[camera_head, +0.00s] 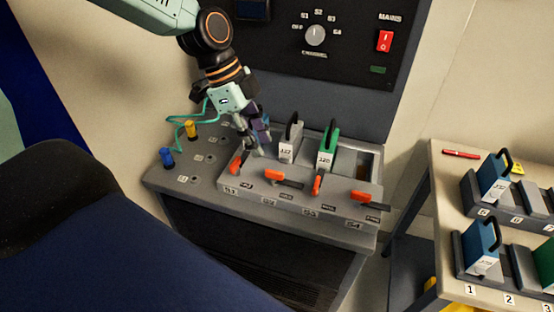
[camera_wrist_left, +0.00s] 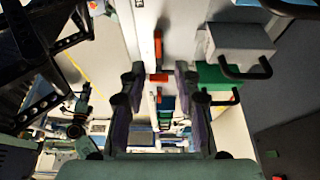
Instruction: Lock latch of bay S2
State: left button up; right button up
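The S2 latch (camera_head: 275,175) is an orange handle lying crosswise, pointing left and right, on the grey console's sloped front above the S2 label. Behind it a white module marked 122 (camera_head: 290,151) stands upright in bay S2; the white module also shows in the left wrist view (camera_wrist_left: 236,42). My left gripper (camera_head: 251,147) is above the bay S1 area, behind and left of the S2 latch, apart from it. In the left wrist view its fingers (camera_wrist_left: 158,75) are spread with nothing held; orange handles show beyond them. My right gripper is not in view.
The S1 latch (camera_head: 236,163) and S3 latch (camera_head: 317,185) point front to back; the S4 latch (camera_head: 362,197) lies crosswise. A green module (camera_head: 328,148) stands in bay S3. Blue and yellow plugs (camera_head: 167,158) with cables are left. A side table (camera_head: 440,160) holds more modules.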

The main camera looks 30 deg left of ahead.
aim_at(274, 171)
pick_arm(q)
jog(key=b+x, duration=0.2)
jog(key=x, duration=0.5)
jog(key=shift+s, duration=0.15)
jog(key=shift+d+f, duration=0.3)
jog(key=shift+f, duration=0.05)
jog(key=shift+s+a+r, duration=0.1)
jog(key=shift+c, duration=0.2)
grip_shut()
jog(key=shift+w, duration=0.2)
